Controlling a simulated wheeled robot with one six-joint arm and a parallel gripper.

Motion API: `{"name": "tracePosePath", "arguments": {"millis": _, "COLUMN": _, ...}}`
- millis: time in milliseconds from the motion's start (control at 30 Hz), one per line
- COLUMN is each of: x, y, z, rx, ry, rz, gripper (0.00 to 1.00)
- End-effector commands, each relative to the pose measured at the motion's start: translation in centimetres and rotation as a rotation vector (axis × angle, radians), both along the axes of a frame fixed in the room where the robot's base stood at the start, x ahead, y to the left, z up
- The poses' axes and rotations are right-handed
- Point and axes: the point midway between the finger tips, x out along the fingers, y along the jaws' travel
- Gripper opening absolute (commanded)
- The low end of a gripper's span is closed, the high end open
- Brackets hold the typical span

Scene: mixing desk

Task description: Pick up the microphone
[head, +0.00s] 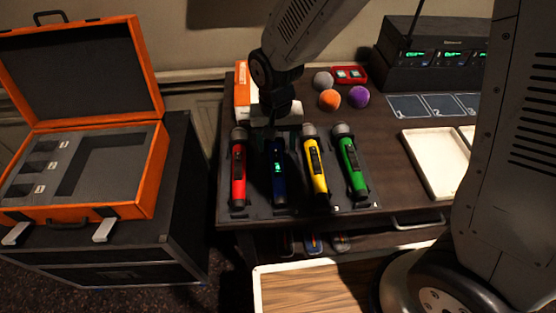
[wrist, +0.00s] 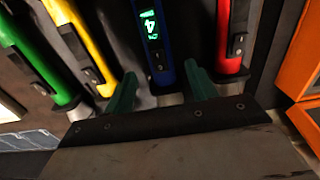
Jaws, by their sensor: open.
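The blue microphone (head: 279,180) lies in a dark rack between the red microphone (head: 238,165) and the yellow microphone (head: 316,170); the green microphone (head: 351,165) lies at the right. My gripper (head: 272,138) hangs over the head end of the blue microphone and hides part of it. In the wrist view the blue microphone (wrist: 153,40), with a lit display showing 4, runs between the two green fingers of my open gripper (wrist: 162,85). The fingers are spread to either side of it. I cannot tell whether they touch it.
Foam balls in grey, orange (head: 329,99) and purple lie behind the rack. A receiver box (head: 430,60) and white trays (head: 436,160) stand at the right. An open orange case (head: 80,150) sits on a black trunk at the left.

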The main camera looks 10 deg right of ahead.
Motion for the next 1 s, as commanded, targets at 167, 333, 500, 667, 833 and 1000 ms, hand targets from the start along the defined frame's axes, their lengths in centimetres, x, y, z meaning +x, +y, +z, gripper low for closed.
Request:
{"name": "tracePosePath", "arguments": {"millis": 167, "x": 0.2, "y": 0.1, "z": -2.8, "rx": -0.002, "ry": 0.004, "rz": 0.000, "gripper": 0.57}}
{"name": "tracePosePath", "arguments": {"millis": 333, "x": 0.3, "y": 0.2, "z": -3.9, "rx": 0.000, "ry": 0.001, "rz": 0.001, "gripper": 0.57}}
{"name": "tracePosePath", "arguments": {"millis": 500, "x": 0.3, "y": 0.2, "z": -3.9, "rx": 0.000, "ry": 0.000, "rz": 0.002, "gripper": 0.57}}
{"name": "tracePosePath", "arguments": {"millis": 667, "x": 0.3, "y": 0.2, "z": -3.9, "rx": 0.000, "ry": 0.000, "rz": 0.002, "gripper": 0.21}}
{"name": "tracePosePath", "arguments": {"millis": 833, "x": 0.3, "y": 0.2, "z": -3.9, "rx": 0.000, "ry": 0.000, "rz": 0.002, "gripper": 0.00}}
{"name": "tracePosePath", "arguments": {"millis": 1000, "x": 0.3, "y": 0.2, "z": -3.8, "rx": 0.001, "ry": -0.001, "rz": 0.001, "gripper": 0.00}}
